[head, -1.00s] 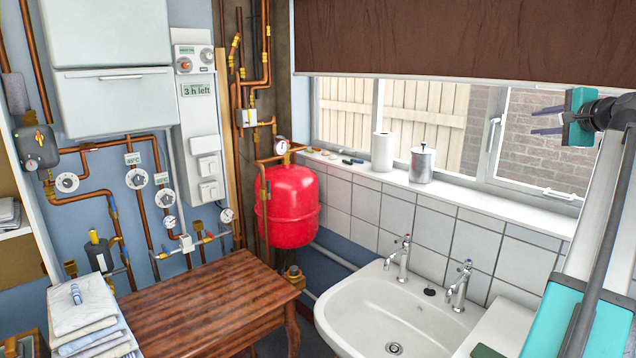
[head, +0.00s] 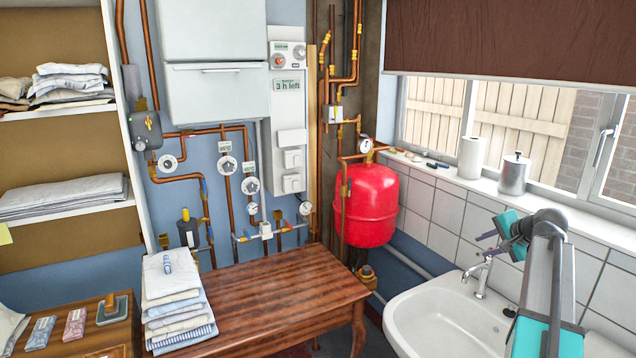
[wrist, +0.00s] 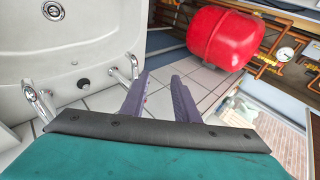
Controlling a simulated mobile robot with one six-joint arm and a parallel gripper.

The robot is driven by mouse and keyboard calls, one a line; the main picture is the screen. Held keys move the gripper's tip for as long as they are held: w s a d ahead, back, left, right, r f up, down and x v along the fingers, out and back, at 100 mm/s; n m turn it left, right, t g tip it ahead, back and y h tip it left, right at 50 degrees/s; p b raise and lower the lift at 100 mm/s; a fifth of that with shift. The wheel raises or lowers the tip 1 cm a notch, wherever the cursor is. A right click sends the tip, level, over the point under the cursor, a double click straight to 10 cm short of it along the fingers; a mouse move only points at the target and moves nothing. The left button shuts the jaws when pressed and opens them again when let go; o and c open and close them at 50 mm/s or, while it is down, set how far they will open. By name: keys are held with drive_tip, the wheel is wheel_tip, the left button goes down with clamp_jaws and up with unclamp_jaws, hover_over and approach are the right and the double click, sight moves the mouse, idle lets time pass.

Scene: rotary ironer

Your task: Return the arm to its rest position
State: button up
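My gripper (head: 482,244) is in the right part of the head view, at the end of my raised arm, in front of the tiled wall and above the washbasin. In the wrist view its two dark purple fingers (wrist: 162,76) stand apart with a gap between them. Nothing is held; only tiles and wall show between and beyond them. My arm is bent, with its grey link (head: 548,270) rising upright to the wrist.
A white washbasin (head: 440,320) with chrome taps lies below my gripper. A red tank (head: 367,205) hangs beyond it, left. The windowsill (head: 545,200) holds a paper roll (head: 471,158) and metal canister (head: 514,174). A wooden table (head: 270,300) bears folded cloths (head: 172,290).

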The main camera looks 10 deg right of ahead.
drive_tip(key=s+a+f+n+g+y, duration=0.25)
drive_tip(key=a+f+n+g, duration=0.5)
drive_tip(key=a+f, duration=2.45)
drive_tip(key=s+a+f+n+g+h, duration=0.1)
drive_tip(key=s+a+f+n, duration=0.35)
drive_tip(key=s+a, duration=0.3)
drive_tip(key=s+a+f+n+g+h, duration=0.1)
drive_tip(key=s+a+f+n, duration=0.4)
drive_tip(key=a, duration=0.3)
drive_tip(key=s+f+g+b, duration=0.2)
drive_tip(key=s+f+g, duration=0.1)
drive_tip(key=s+f, duration=0.8)
drive_tip(key=s+f+m+g+b, duration=0.1)
drive_tip(key=s+f+g, duration=0.2)
drive_tip(key=s+f, duration=0.8)
drive_tip(key=s, duration=0.5)
drive_tip(key=shift+a+b, duration=0.15)
drive_tip(key=shift+b, duration=0.25)
